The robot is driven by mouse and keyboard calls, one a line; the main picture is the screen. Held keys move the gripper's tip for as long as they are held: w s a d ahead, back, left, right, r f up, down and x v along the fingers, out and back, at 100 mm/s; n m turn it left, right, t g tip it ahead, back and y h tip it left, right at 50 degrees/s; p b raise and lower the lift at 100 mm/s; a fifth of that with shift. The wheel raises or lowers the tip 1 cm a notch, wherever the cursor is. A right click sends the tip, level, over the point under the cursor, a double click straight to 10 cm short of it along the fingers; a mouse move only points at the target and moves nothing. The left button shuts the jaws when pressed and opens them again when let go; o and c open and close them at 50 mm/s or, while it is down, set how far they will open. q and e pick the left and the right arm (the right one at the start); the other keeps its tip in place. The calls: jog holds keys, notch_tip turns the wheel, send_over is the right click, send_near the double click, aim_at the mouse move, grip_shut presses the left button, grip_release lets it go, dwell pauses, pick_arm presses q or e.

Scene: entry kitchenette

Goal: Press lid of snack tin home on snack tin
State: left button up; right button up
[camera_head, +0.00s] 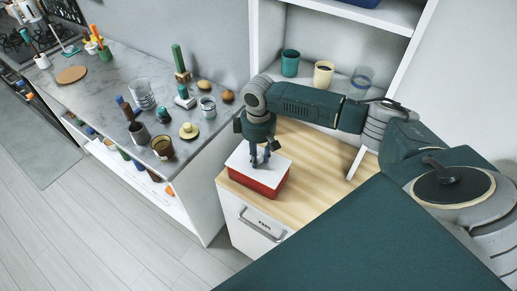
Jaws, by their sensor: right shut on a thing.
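The snack tin (267,187) is a red box on the wooden top of a white cabinet, near its front left corner. Its lid (244,161) is white and flat and lies over the top of the tin. From here I cannot tell whether the lid sits fully down all round. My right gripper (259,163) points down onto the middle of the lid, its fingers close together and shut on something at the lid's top. The fingers hide what they hold, perhaps a knob of the lid. My left gripper is not in view.
The wooden top (320,174) is clear to the right of the tin. A shelf behind holds a green cup (290,63), a cream cup (323,74) and a glass (361,80). A marble counter (115,93) at left carries jars, bottles and cups. Grey floor (110,215) is open in front.

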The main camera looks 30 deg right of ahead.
jog(key=shift+f, duration=0.25)
jog(key=o, duration=1.2)
jog(key=shift+o, duration=0.2)
